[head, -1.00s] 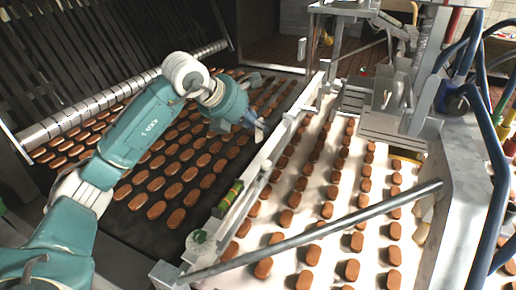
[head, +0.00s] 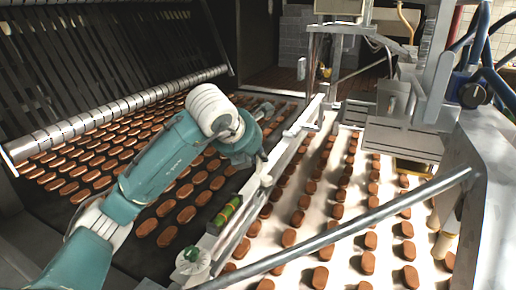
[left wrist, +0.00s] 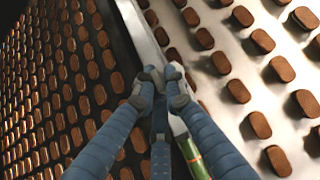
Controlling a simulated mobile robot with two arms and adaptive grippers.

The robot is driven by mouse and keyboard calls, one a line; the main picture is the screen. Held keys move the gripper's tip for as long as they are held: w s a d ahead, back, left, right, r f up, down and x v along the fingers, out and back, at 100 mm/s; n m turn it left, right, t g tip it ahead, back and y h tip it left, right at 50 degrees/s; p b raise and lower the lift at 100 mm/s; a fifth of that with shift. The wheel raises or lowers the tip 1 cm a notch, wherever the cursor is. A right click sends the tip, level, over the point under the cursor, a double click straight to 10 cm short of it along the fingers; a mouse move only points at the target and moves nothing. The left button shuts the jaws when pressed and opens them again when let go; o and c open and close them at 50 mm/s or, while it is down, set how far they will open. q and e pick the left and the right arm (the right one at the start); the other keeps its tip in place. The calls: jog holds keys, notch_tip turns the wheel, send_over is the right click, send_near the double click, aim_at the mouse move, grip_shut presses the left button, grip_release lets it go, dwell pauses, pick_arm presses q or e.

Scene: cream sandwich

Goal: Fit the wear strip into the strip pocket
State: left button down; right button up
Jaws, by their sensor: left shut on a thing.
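My left gripper (head: 262,157) is at the long pale rail (head: 290,146) between the two conveyors, in the head view. In the left wrist view its blue fingers (left wrist: 162,82) are closed together over the rail. The thing in their grip, taken as the wear strip, is almost wholly hidden by the fingertips. I cannot tell whether it touches the rail. The strip pocket cannot be made out clearly; the gripper covers part of the rail. My right gripper is not in view.
A green block with orange marks (head: 228,212) sits on the rail nearer me, beside a round white-green knob (head: 190,262). A slanted metal bar (head: 340,232) crosses the right-hand belt. Brown biscuits fill the dark belt (head: 150,255) and the white belt (head: 330,255).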

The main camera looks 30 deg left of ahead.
pick_arm(q)
jog(key=shift+s+f, duration=0.1)
jog(key=shift+f, duration=0.1)
dwell(0.3)
jog(key=shift+f+b, duration=2.6)
jog(key=shift+f, duration=0.35)
jog(key=shift+a, duration=0.1)
jog(key=shift+b, duration=0.45)
jog(key=shift+f, duration=0.25)
